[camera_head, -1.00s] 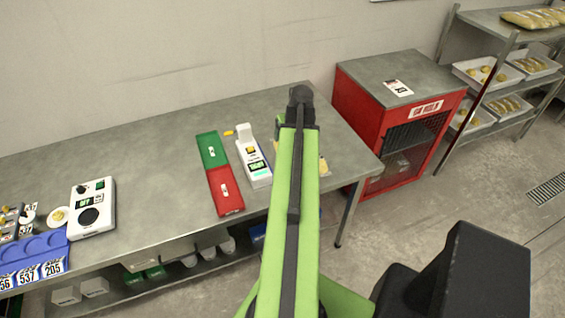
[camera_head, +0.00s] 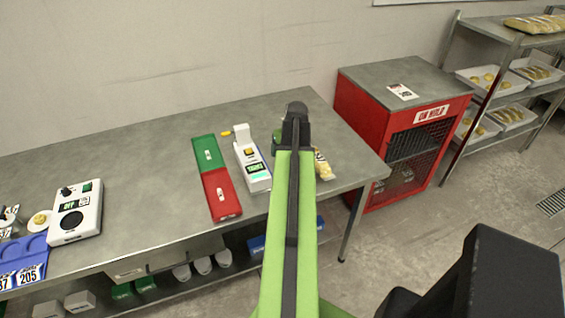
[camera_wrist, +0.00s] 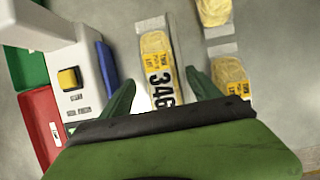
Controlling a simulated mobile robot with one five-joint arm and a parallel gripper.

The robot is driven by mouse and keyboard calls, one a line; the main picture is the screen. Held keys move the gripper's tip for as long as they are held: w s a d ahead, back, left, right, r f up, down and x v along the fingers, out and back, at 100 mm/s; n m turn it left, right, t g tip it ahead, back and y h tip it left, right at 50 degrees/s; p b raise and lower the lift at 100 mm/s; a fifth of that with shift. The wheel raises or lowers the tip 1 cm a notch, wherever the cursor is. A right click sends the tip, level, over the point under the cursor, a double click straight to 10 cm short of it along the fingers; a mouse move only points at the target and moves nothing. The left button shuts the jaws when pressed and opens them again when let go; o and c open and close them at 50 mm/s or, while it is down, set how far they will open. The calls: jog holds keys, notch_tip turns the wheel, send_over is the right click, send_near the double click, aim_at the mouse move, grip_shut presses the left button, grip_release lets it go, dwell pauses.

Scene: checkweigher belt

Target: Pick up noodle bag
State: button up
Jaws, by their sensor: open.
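In the wrist view a yellow bag (camera_wrist: 158,62) with an orange label and a white tag reading 346 lies on the grey table, between my gripper's two green fingers (camera_wrist: 161,78). The fingers are spread, with a gap on each side of the bag. Their height above it is hard to tell. Two more yellow bags lie to its right, one at the top (camera_wrist: 214,12) and one lower (camera_wrist: 230,76). In the head view my arm hides most of this spot; one yellow bag (camera_head: 322,166) shows just right of it.
A white device (camera_head: 252,160) with a yellow button and green display stands left of the bags, with a blue part (camera_wrist: 107,68) beside it. Green (camera_head: 208,153) and red (camera_head: 222,195) trays lie further left. A red hold cage (camera_head: 400,130) stands right of the table (camera_head: 130,140).

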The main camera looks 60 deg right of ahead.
jog(key=shift+r, duration=0.1)
jog(key=shift+c, duration=0.4)
grip_shut()
jog(key=shift+r, duration=0.1)
